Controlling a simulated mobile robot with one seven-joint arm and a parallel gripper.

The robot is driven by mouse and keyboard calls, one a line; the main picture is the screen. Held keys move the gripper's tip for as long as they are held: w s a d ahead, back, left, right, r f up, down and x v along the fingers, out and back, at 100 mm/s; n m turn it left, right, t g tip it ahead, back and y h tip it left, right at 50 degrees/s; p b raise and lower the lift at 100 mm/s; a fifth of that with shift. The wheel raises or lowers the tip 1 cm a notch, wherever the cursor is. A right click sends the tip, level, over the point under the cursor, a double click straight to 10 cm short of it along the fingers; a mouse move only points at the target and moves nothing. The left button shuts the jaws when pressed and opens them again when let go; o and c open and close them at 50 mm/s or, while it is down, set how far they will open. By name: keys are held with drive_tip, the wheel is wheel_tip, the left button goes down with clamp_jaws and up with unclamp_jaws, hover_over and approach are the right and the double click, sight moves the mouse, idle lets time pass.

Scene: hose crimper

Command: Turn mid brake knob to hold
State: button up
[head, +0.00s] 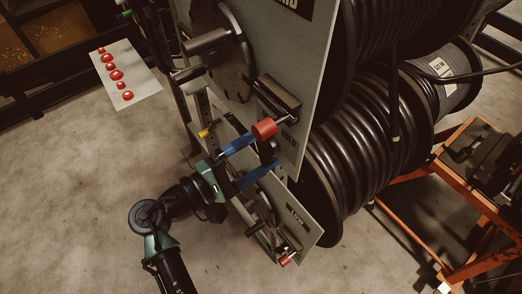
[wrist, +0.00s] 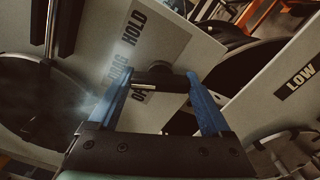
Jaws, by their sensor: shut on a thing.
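The mid brake knob (wrist: 160,79) shows in the wrist view as a dark bar with a pale pin, between my gripper's blue fingertips. Its label (wrist: 147,45) on the grey panel reads HOLD at the top, then a partly hidden word, then OFF. The pin lies near the lower words, but I cannot tell which it marks. In the head view, my gripper (head: 268,151) reaches to the panel from the lower left, shut on the knob, which its fingers partly hide. A red end piece (head: 264,128) shows by the upper fingertip.
A lower panel (head: 304,229) marked LOW stands close below my gripper, with its own red-tipped handle (head: 286,260). Large black hose reels (head: 365,165) stand behind the panels. An orange frame (head: 470,210) is at the right.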

drive_tip(key=m+b, duration=0.4)
drive_tip(key=m, duration=0.1)
drive_tip(key=shift+f, duration=0.3)
drive_tip(key=m+b, duration=0.4)
drive_tip(key=shift+r+m+b, duration=0.15)
drive_tip(key=shift+m+b, duration=0.65)
drive_tip(key=shift+r, duration=0.1)
drive_tip(key=o, duration=1.2)
drive_tip(key=shift+c, duration=0.2)
drive_tip(key=v, duration=1.3)
